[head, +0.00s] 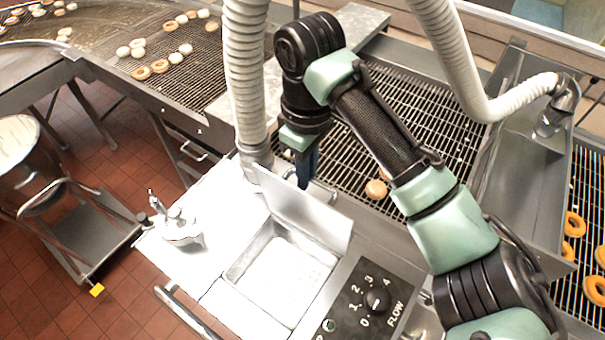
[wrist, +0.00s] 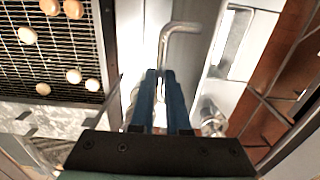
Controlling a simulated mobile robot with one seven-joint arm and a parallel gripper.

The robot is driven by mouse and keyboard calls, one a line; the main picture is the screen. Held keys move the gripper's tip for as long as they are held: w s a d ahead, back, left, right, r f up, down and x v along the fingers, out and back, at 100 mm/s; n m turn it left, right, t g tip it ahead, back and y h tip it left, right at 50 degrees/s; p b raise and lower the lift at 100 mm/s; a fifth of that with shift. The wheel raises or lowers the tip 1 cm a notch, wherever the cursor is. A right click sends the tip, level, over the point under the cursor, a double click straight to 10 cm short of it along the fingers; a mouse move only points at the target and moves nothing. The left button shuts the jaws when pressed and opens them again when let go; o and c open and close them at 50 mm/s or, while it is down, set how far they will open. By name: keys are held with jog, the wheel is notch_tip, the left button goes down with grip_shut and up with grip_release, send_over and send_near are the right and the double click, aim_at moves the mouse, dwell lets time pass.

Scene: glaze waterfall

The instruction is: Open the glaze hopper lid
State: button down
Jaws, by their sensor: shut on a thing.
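The glaze hopper (head: 236,272) is a steel box in the counter, with pale glaze (head: 283,268) showing inside. Its lid (head: 300,207) stands raised, tilted up along the hopper's far side, so the opening is uncovered. My gripper (head: 303,178) is at the lid's far side, its fingertips partly hidden by the lid. In the wrist view my blue fingers (wrist: 161,76) are shut on the bent metal lid handle (wrist: 178,27), gripping its near end.
A control panel with a flow knob (head: 377,299) is right of the hopper. A tap-like fitting (head: 181,228) stands on the left counter. A white ribbed hose (head: 247,80) hangs close to my gripper. Wire conveyors (head: 425,115) with doughnuts lie behind and right.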

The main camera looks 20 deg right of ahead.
jog(key=w+d, duration=0.1)
jog(key=d, duration=0.1)
jog(key=w+d+f+b, duration=0.1)
jog(key=shift+w+d+f, duration=0.2)
jog(key=shift+w+d, duration=0.15)
jog(key=shift+d, duration=0.05)
dwell(0.4)
jog(key=c, duration=0.7)
grip_release()
notch_tip(320, 180, up, 9)
jog(key=p, duration=0.6)
jog(key=shift+p, duration=0.35)
